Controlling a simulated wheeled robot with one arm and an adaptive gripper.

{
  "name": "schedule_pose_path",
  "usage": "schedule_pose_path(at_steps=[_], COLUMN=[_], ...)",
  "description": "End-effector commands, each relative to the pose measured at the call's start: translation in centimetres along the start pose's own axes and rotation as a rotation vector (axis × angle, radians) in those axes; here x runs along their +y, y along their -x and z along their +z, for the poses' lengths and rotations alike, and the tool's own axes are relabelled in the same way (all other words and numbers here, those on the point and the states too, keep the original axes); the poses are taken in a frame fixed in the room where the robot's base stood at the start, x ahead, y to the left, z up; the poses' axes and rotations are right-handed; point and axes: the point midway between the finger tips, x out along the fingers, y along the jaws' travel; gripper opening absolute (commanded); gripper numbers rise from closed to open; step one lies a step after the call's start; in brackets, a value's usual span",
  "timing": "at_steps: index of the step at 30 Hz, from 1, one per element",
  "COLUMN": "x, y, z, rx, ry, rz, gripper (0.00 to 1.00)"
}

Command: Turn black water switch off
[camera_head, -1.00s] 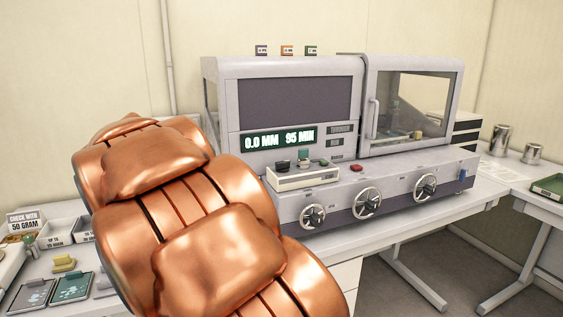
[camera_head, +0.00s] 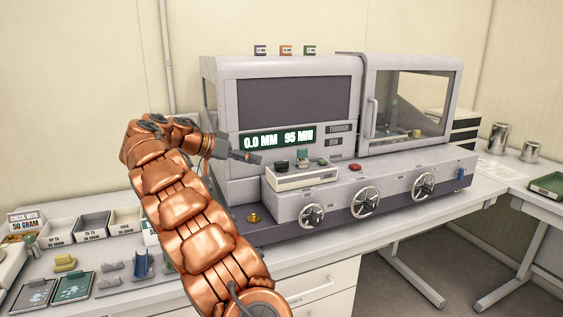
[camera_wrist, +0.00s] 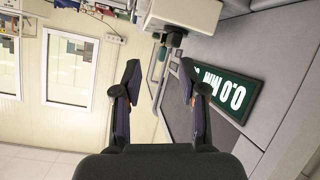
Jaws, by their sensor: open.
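A small pale box (camera_head: 300,179) sits on the ledge of the grey testing machine. A black switch (camera_head: 282,165) stands on its left part, with green switches (camera_head: 303,156) beside it; I cannot read any label for water. My gripper (camera_head: 258,159) is just left of the black switch, in front of the display, apart from the box. In the wrist view my gripper (camera_wrist: 158,76) is open and empty between its two dark fingers. The box (camera_wrist: 186,14) shows at the top there, with a dark greenish switch (camera_wrist: 175,39) beyond the fingertips.
The machine's display (camera_head: 278,138) reads 0.0 MM 95 MIN. A red button (camera_head: 355,167) and several front dials (camera_head: 365,202) lie to the right. A brass piece (camera_head: 253,217) is below. Trays and tools cover the table at left; the right desk has free room.

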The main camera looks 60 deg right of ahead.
Motion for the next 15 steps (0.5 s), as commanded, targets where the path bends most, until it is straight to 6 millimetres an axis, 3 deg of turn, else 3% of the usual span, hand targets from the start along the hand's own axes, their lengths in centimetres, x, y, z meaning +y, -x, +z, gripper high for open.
schedule_pose_path(at_steps=[6, 15], x=[-2.0, -2.4], y=[-2.8, -4.5], z=[-1.3, -1.8], rx=[0.033, 0.046], ry=[-0.211, -0.336], rz=[0.037, 0.056], gripper=[0.42, 0.42])
